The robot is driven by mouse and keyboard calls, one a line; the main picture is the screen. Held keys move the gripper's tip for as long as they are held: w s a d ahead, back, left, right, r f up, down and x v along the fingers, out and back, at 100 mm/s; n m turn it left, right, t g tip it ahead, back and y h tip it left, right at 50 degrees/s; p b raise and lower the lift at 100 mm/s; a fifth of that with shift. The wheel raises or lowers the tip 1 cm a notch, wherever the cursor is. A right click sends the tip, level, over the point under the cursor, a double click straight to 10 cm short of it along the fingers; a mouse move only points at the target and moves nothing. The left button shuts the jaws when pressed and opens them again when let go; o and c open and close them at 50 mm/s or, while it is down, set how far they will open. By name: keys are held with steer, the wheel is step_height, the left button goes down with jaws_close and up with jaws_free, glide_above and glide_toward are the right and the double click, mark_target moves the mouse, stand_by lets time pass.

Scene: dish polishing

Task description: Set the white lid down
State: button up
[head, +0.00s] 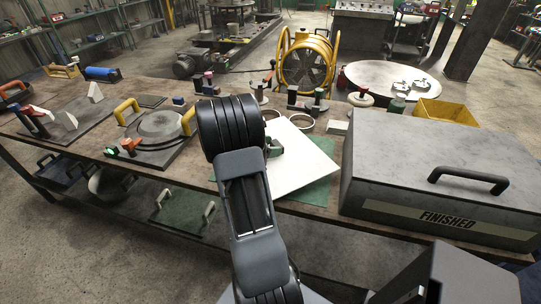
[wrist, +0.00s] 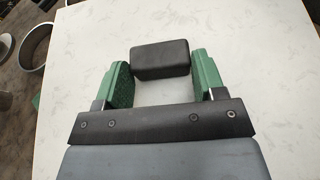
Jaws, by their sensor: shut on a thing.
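The white lid (head: 305,166) is a flat pale plate over a green mat (head: 318,191) near the front of the bench, right of my arm. It fills most of the wrist view (wrist: 255,110). My gripper (wrist: 162,68) is shut on the black block-shaped handle (wrist: 161,58) of the lid, with a green finger on each side. In the head view my arm hides most of the gripper and the lid's left part. I cannot tell whether the lid touches the mat or hangs just above it.
A large grey box marked FINISHED (head: 420,150) stands close on the right. A round dish (head: 161,126) on a dark plate with yellow handles is on the left. Rings (head: 301,121) and small clamps stand behind the lid. A yellow bin (head: 446,112) is farther back.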

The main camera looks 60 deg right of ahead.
steer(key=shift+f, duration=2.05)
steer(key=shift+f, duration=0.1)
steer(key=o, duration=1.6)
steer(key=shift+c, duration=0.2)
steer(key=shift+w+a, duration=0.1)
steer(key=shift+a, duration=0.05)
steer(key=v, duration=0.8)
steer(key=b+v, duration=0.1)
steer(key=v, duration=0.3)
steer(key=shift+r, duration=0.25)
steer(key=s+a+r+m+t+y, duration=0.1)
steer(key=s+a+m+t+y, duration=0.1)
steer(key=a, duration=0.8)
steer(key=s+a+r+m+t+y, duration=0.2)
steer(key=a+m+t+y, duration=0.2)
steer(key=a, duration=0.5)
steer(key=s+a+r+m+t+y, duration=0.2)
steer(key=a+m+t+y, duration=0.2)
steer(key=a, duration=0.6)
steer(key=m+y, duration=0.2)
steer(key=shift+s+a+r+m, duration=0.25)
steer(key=shift+a+m, duration=0.05)
steer(key=shift+a, duration=0.05)
